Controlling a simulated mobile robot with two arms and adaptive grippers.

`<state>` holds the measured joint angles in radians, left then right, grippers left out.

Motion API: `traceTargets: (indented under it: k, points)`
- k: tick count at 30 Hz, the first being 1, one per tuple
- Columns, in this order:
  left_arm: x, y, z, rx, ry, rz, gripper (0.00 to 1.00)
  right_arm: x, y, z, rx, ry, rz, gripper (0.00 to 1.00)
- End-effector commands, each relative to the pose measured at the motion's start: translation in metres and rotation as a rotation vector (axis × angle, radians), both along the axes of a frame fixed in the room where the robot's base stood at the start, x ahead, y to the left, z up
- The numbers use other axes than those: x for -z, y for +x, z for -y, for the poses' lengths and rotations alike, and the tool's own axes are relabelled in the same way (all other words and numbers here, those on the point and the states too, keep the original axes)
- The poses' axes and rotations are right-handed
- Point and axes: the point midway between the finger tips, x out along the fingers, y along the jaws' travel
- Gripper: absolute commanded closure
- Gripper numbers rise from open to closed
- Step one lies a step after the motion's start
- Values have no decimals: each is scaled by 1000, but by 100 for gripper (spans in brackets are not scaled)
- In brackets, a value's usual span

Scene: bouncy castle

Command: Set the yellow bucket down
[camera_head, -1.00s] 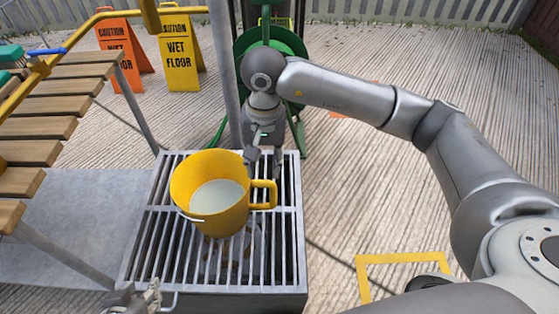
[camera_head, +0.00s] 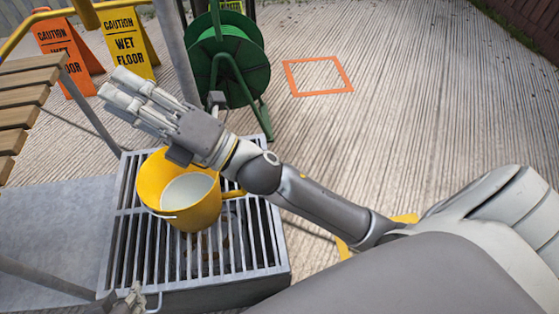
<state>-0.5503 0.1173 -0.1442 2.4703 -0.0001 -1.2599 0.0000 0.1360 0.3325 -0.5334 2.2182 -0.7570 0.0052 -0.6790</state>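The yellow bucket (camera_head: 205,213) stands upright on a grey metal grate (camera_head: 262,255), with something pale inside. Its yellow side handle points right and is partly hidden by my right arm. A thin wire bail rests against its near left side. My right gripper (camera_head: 128,98) is above and behind the bucket, pointing up left. Its fingers are extended, with nothing between them, and it is apart from the bucket. My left gripper (camera_head: 133,299) shows small at the bottom left, by the grate's near corner. Whether it is open or shut is unclear.
A green hose reel (camera_head: 230,62) stands behind the grate. Orange (camera_head: 68,52) and yellow (camera_head: 130,42) wet floor signs stand at the back left. Wooden steps (camera_head: 22,98) are at left. An orange floor square (camera_head: 318,76) lies on clear ground.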

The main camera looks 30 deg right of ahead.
Motion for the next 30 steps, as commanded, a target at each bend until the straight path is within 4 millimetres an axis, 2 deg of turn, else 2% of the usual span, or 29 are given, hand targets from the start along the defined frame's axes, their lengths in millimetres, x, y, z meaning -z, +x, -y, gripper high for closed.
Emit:
traceTargets:
  k: [1,4,8,11,12,15,18,21,24,30]
  points:
    - [0,0,0,0,0,0,64,16,12,21,38,107,-153,64]
    - [0,0,0,0,0,0,64,58,29,63,116,319,-450,64]
    - [0,0,0,0,0,1,64,131,29,110,228,593,-827,64]
    - [0,0,0,0,0,1,64,194,8,138,329,798,-1106,64]
    - [0,0,0,0,0,1,64,218,-5,147,370,876,-1212,64]
    - [0,0,0,0,0,1,64,270,-44,161,479,1051,-1448,64]
    - [0,0,0,-1,1,1,64,306,-83,168,574,1184,-1625,64]
    - [0,0,0,-1,1,1,64,327,-112,170,645,1266,-1742,64]
    - [0,0,0,-1,0,1,64,335,-127,170,682,1306,-1798,64]
    - [0,0,0,-1,0,0,64,338,-131,171,692,1317,-1813,64]
